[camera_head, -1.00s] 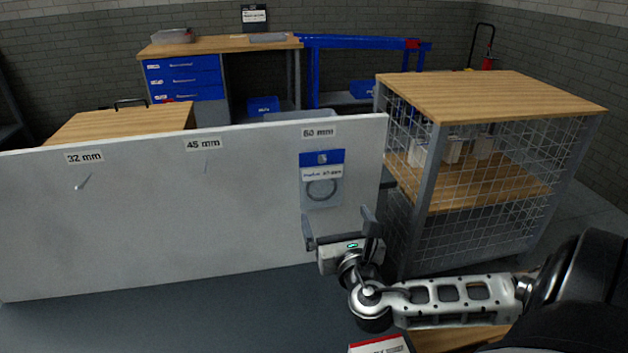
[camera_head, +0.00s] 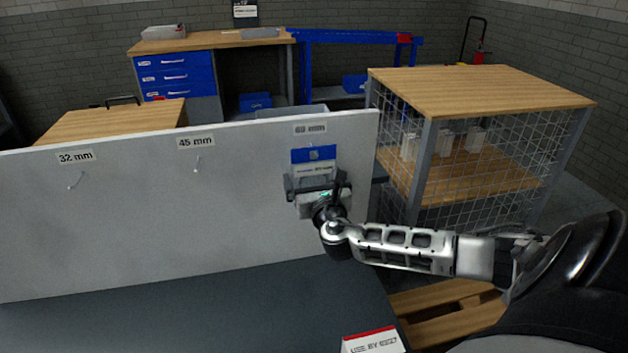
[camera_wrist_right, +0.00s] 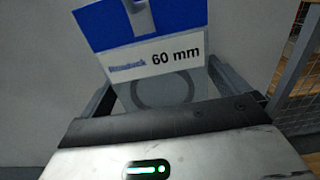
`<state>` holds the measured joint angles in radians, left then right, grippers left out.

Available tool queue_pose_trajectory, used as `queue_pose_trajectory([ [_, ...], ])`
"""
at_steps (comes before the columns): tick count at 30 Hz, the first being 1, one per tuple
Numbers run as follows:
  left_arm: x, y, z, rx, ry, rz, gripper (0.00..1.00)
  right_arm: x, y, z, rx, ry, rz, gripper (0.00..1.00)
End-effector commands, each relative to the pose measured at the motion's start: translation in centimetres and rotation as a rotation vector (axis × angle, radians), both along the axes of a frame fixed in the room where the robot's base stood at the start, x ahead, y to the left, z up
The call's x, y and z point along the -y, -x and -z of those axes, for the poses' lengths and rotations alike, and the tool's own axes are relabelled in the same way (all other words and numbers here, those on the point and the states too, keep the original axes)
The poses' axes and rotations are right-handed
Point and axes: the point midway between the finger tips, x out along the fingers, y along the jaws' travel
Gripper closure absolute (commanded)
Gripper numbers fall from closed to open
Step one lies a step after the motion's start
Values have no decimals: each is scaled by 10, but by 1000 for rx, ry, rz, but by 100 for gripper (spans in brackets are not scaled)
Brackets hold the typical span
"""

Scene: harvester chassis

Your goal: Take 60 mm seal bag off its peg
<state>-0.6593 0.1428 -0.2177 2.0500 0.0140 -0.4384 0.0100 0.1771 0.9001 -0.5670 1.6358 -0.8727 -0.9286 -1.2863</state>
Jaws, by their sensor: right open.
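The 60 mm seal bag (camera_head: 314,163) hangs on the white board (camera_head: 230,210) under the "60 mm" label (camera_head: 310,128). It has a blue header with a white label strip and a clear pouch. In the right wrist view the bag (camera_wrist_right: 150,60) reads "60 mm", and a dark ring shows in its pouch. My right gripper (camera_head: 316,184) is open in front of the bag, with one finger on each side of the pouch (camera_wrist_right: 165,88). The head view cannot show whether the fingers touch it; its lower part is hidden by my gripper. My left gripper is not in view.
Empty pegs sit under the "32 mm" (camera_head: 76,156) and "45 mm" (camera_head: 196,141) labels. A wire-mesh shelf unit (camera_head: 480,90) stands right of the board. A red and white "USE BY" card (camera_head: 375,341) is on the dark bench (camera_head: 210,310) in front.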

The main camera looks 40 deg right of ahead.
Motion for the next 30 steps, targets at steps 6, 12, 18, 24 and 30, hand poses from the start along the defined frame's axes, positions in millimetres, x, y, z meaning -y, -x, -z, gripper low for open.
queue_pose_trajectory([
  [6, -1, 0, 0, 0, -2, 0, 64, 0, 0, 0, 0, 0, 0, 11],
  [12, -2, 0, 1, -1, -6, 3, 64, 0, 0, 0, 0, 0, 0, 32],
  [18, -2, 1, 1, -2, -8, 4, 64, 0, 0, -1, 1, 0, 0, 32],
  [24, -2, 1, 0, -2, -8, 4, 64, 0, 0, -14, 3, 1, -1, 32],
  [30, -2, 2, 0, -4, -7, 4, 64, -15, 27, -15, -3, 1, -4, 32],
])
